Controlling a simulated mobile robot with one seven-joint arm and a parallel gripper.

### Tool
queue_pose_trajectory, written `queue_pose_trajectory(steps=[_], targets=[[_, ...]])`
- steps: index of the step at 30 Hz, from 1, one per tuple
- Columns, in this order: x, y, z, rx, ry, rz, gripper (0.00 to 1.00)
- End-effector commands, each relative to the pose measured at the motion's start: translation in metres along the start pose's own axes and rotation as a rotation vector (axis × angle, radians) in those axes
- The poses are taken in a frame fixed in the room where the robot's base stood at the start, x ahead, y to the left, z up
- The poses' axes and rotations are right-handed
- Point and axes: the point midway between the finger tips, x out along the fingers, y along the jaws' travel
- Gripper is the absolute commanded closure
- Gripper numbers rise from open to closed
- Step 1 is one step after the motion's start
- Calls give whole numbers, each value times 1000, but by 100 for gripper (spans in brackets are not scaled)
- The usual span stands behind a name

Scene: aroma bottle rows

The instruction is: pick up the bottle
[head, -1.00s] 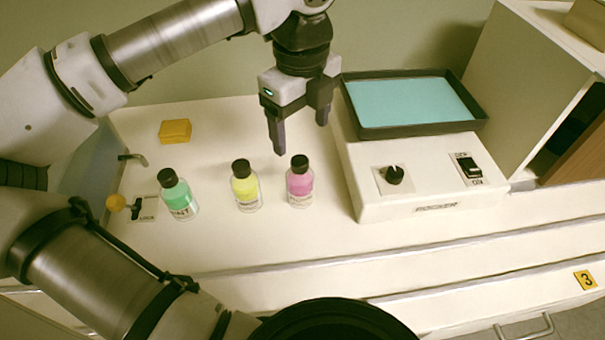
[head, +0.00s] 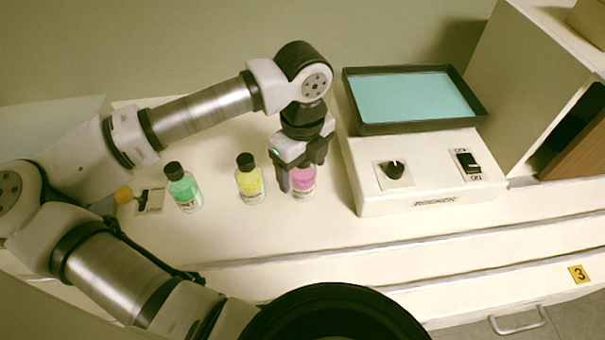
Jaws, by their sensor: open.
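Three small bottles with black caps stand upright in a row on the white counter (head: 330,222): a green bottle (head: 185,191), a yellow bottle (head: 250,182) and a pink bottle (head: 303,183). My gripper (head: 298,180) points down over the pink bottle. Its open fingers are around the pink bottle's upper part, one finger showing at the left. The gripper hides the cap and top of the pink bottle. I cannot tell whether the fingers touch it.
A white rocker machine (head: 425,172) with a dark-rimmed blue tray (head: 410,100) stands just right of the pink bottle. A white cabinet (head: 510,70) is further right. The counter in front of the bottles is clear.

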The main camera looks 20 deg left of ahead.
Motion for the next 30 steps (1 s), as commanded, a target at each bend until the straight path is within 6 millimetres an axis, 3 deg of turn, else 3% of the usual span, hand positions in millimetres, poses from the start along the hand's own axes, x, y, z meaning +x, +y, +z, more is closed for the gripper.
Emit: queue_pose_trajectory(steps=[3,16,24,30], targets=[[0,0,0,0,0,0,26],[-1,0,0,-1,-1,-1,81],[-5,0,0,-1,-1,0,81],[-39,0,1,-2,-4,-1,81]])
